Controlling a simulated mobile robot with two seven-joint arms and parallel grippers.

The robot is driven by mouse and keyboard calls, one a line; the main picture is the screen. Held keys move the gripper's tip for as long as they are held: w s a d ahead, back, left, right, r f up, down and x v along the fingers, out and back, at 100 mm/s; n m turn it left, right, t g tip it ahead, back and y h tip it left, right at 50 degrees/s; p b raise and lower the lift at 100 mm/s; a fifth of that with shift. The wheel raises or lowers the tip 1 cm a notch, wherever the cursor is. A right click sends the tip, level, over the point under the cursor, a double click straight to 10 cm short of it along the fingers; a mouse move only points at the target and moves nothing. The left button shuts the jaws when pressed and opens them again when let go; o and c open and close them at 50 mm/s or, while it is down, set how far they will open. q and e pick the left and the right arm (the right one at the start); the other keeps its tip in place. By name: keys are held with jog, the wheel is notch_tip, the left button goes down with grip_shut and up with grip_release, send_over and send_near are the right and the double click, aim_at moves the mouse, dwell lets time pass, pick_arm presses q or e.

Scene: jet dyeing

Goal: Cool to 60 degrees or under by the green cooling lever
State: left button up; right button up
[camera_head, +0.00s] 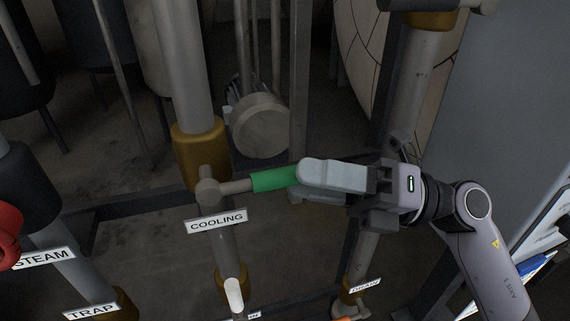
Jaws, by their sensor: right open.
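The green cooling lever (274,180) sticks out to the right from its grey hub, roughly level in the picture. The COOLING label (217,221) hangs just below the hub on the pipe. My right gripper (304,178) comes in from the right with its fingers pointing left. It is open, and its fingertips overlap the outer end of the green grip. The fingers hide that end, and I cannot tell whether they touch it. My left gripper is not in view. No temperature reading shows.
A red handle (8,236) and the STEAM label (44,258) are at the left edge. The TRAP label (91,311) is at lower left. A white-tipped lever (234,295) stands below COOLING. The DRAIN label (365,285) is on the pipe beneath my right gripper.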

aim_at(285, 173)
jog(key=x, duration=0.3)
jog(key=shift+a+r, duration=0.1)
jog(key=shift+a, duration=0.35)
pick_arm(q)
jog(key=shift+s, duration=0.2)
pick_arm(e)
grip_shut()
pick_arm(q)
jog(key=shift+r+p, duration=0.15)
jog(key=shift+p, duration=0.15)
pick_arm(e)
jog(key=shift+w+r, duration=0.1)
